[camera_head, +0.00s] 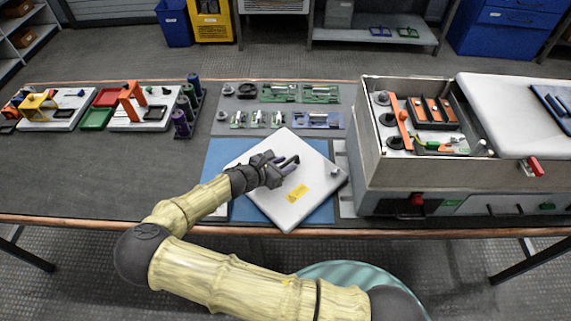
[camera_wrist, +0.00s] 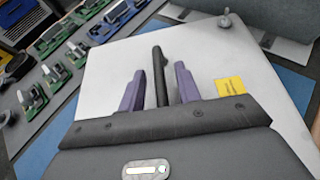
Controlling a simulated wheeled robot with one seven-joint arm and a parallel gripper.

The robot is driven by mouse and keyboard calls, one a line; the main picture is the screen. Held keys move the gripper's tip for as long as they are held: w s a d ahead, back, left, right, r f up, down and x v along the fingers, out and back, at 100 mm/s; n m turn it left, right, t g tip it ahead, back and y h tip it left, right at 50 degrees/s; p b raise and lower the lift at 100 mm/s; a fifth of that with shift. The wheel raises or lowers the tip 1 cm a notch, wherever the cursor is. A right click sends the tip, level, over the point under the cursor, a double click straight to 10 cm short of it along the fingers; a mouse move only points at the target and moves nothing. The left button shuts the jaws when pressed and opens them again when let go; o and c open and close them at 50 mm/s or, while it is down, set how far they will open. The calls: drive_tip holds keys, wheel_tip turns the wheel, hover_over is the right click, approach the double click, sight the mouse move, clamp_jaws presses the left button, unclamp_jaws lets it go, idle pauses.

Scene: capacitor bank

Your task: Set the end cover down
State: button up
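The end cover (camera_head: 290,205) is a pale flat square plate with a yellow label and a small knob near one corner. It lies turned at an angle over the blue mat (camera_head: 218,155); the mat shows around its edges, and the cover looks flat on it. My gripper (camera_head: 284,166) is over the middle of the cover. In the wrist view, my gripper (camera_wrist: 160,68) has its two purple fingers on either side of the cover's black handle (camera_wrist: 160,78), with a gap at each side. The fingers look open and not pressed on the handle.
The metal cabinet (camera_head: 410,168) stands close to the right of the cover, its left bay open with orange bars inside. A grey mat with green and blue parts (camera_head: 290,93) lies behind. Trays and dark cylinders (camera_head: 181,122) stand left. The table's left front is clear.

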drive_tip(key=v, duration=1.1)
drive_tip(key=shift+a, duration=0.1)
drive_tip(key=d+m+g, duration=0.1)
drive_tip(key=d, duration=0.1)
drive_tip(key=d+m+g, duration=0.2)
drive_tip(key=d, duration=0.1)
drive_tip(key=s+d+f+m+g, duration=0.1)
drive_tip(key=d+m, duration=0.1)
drive_tip(key=shift+d+f+y, duration=0.15)
drive_tip(key=shift+d+y, duration=0.15)
drive_tip(key=shift+d, duration=0.1)
drive_tip(key=s+d+m+g, duration=0.1)
drive_tip(key=m, duration=0.1)
drive_tip(key=d+m+g+y, duration=0.1)
drive_tip(key=d+m, duration=0.1)
drive_tip(key=s+d+m+g+y, duration=0.1)
drive_tip(key=d, duration=0.1)
drive_tip(key=shift+s+d+r+m, duration=0.1)
drive_tip(key=shift+s+r+m, duration=0.15)
drive_tip(key=shift+s+m, duration=0.15)
drive_tip(key=s+d+r+m+y, duration=0.3)
drive_tip(key=s+d+r+m, duration=0.1)
drive_tip(key=r+m, duration=0.3)
drive_tip(key=s+d+r+m+y, duration=0.3)
drive_tip(key=s+d+r+m, duration=0.1)
drive_tip(key=r+m, duration=0.3)
drive_tip(key=shift+s+d+m+t+y, duration=0.25)
drive_tip(key=shift+d+m+t+y, duration=0.15)
drive_tip(key=shift+d+m, duration=0.45)
